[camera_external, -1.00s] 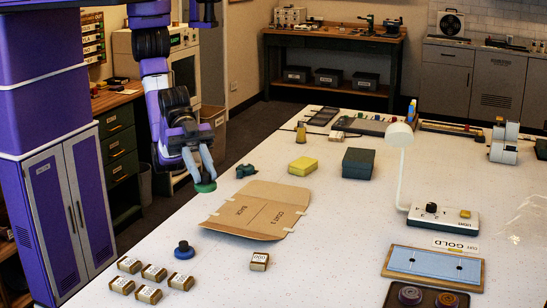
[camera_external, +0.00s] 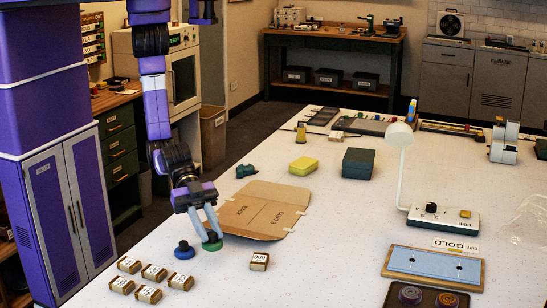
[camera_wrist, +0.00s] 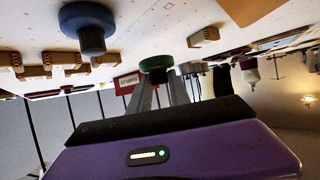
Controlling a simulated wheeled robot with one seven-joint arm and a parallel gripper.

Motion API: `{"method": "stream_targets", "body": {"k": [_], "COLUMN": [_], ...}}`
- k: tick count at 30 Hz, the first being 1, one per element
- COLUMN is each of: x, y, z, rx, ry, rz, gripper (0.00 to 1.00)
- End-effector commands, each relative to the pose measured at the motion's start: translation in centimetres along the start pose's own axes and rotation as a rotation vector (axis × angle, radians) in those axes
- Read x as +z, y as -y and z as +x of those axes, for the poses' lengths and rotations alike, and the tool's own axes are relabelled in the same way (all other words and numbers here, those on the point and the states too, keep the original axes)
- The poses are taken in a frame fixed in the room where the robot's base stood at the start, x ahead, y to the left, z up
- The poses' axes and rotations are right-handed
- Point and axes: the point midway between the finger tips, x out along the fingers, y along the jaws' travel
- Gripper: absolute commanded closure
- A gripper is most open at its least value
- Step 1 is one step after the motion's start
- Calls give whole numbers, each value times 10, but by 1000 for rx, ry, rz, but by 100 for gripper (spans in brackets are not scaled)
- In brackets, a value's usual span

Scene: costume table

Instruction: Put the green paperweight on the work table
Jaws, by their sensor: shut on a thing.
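The green paperweight (camera_external: 212,245) is a round disc at my fingertips, at the near-left edge of the brown cardboard piece. My gripper (camera_external: 211,236) is shut on it, pointing down close to the white work table (camera_external: 330,250). I cannot tell whether the paperweight touches the table. In the wrist view, the green paperweight (camera_wrist: 156,63) sits between the ends of the grey fingers (camera_wrist: 158,92). A blue knobbed paperweight (camera_external: 184,251) stands just left of it on the table and shows large in the wrist view (camera_wrist: 88,22).
Several small labelled blocks (camera_external: 150,294) lie at the near left, and one more (camera_external: 259,261) lies to the right. The flat cardboard (camera_external: 262,205) lies behind my gripper. A lamp (camera_external: 400,150) and a blue tray (camera_external: 435,265) are at right. The table between is clear.

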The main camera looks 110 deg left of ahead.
Motion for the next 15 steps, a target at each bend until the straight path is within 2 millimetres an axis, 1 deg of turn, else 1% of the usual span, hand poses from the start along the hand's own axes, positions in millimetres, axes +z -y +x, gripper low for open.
{"method": "stream_targets", "body": {"k": [6, 9, 15], "x": [27, 35, 37], "y": [-1, -1, 0], "z": [12, 17, 18], "rx": [1, 1, 0], "ry": [3, 0, -2], "rz": [2, 2, 1], "gripper": [100, 100, 100]}}
